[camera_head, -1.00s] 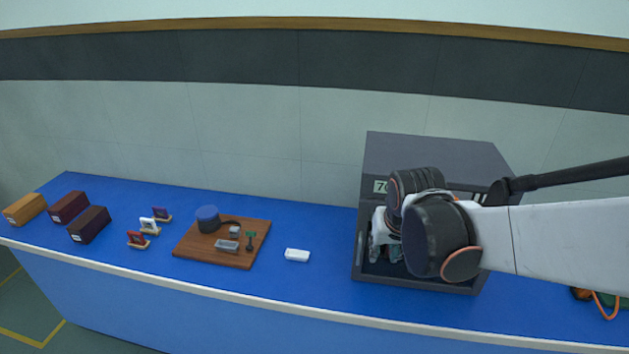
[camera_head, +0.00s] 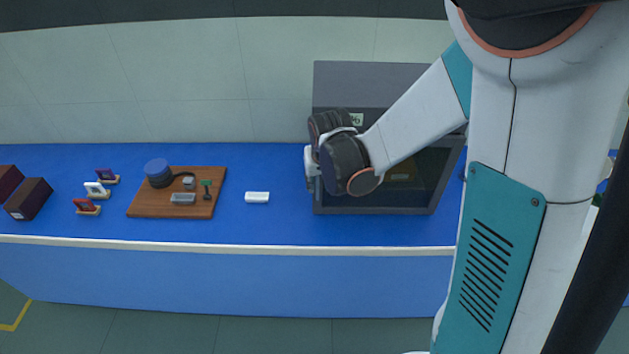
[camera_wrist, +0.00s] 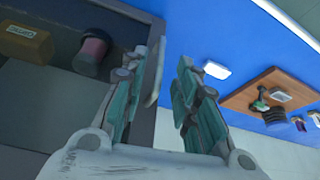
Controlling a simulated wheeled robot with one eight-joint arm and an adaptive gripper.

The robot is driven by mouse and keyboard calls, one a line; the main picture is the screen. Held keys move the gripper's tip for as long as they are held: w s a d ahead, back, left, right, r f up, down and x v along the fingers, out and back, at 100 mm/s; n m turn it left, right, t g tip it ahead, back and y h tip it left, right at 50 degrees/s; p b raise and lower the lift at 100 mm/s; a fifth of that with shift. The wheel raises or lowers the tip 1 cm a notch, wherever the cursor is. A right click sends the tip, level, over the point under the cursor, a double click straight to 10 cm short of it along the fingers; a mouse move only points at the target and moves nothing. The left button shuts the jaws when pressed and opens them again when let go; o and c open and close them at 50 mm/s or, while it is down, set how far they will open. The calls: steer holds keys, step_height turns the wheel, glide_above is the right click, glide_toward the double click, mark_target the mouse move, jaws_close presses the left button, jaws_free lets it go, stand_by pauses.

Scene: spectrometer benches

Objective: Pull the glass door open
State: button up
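The dark grey cabinet (camera_head: 385,85) stands on the blue bench, with a glass door (camera_head: 432,170) on its front. In the head view the glass looks flush with the frame; the left part is hidden by my wrist. In the wrist view the glass door (camera_wrist: 45,105) fills the left side, with its dark frame edge near the left finger. My gripper (camera_wrist: 170,78) is open, its two fingers apart at the cabinet's side edge, with blue bench visible between them. A pale bar lies by the left fingertip; I cannot tell whether it is a handle or whether it is touched.
Inside the cabinet are a brown box (camera_wrist: 25,43) and a reddish cylinder (camera_wrist: 92,52). Left on the bench are a white block (camera_head: 257,197), a wooden board (camera_head: 150,205) with small items, small stands and dark boxes (camera_head: 28,199). The bench before the cabinet is clear.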

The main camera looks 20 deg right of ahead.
mark_target(318, 186)
steer(key=shift+x, duration=1.95)
jaws_close()
